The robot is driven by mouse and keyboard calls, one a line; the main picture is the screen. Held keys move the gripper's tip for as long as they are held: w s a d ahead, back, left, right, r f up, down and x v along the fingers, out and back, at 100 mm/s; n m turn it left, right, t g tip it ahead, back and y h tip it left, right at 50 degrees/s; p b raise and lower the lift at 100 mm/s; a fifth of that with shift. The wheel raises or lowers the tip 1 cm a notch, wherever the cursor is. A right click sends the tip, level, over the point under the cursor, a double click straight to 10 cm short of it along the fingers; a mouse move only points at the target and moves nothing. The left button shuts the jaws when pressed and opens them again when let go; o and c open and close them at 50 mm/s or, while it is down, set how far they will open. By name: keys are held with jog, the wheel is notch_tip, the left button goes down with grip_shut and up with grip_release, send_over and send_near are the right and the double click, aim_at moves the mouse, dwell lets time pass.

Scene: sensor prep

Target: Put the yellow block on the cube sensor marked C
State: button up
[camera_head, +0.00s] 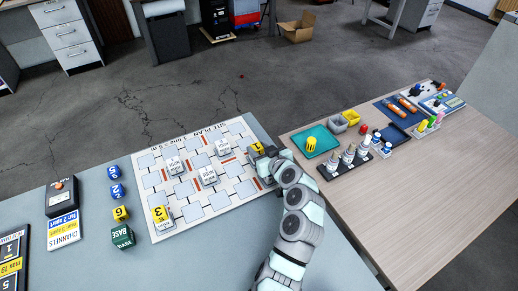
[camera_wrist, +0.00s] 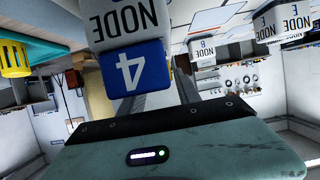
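A yellow block (camera_head: 257,148) shows at the right edge of the site-plan board, close beside my gripper (camera_head: 268,153); whether it is held is unclear. Another yellow block (camera_head: 160,213), numbered 3, sits on a sensor at the board's lower left. A loose yellow block (camera_head: 121,213), numbered 6, lies left of the board. In the wrist view, a blue block marked 4 (camera_wrist: 138,70) meets a NODE cube (camera_wrist: 125,22) whose letter is cut off. It partly covers my dark fingers (camera_wrist: 165,98), so their grip is unclear. I cannot make out a C on any sensor.
The site-plan board (camera_head: 222,193) carries several white sensors, including one near its middle (camera_head: 207,176). Two loose blue blocks (camera_head: 116,190) and a green BASE block (camera_head: 122,236) lie to its left. A wooden table (camera_head: 400,190) at right holds a teal tray (camera_head: 325,135) and bottles.

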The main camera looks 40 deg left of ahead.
jog(key=shift+o, duration=1.4)
jog(key=shift+r+p, duration=0.3)
jog(key=p+v, duration=0.1)
jog(key=v, duration=0.6)
jog(key=shift+f, duration=0.1)
jog(key=shift+s+d, duration=0.1)
jog(key=shift+d, duration=0.1)
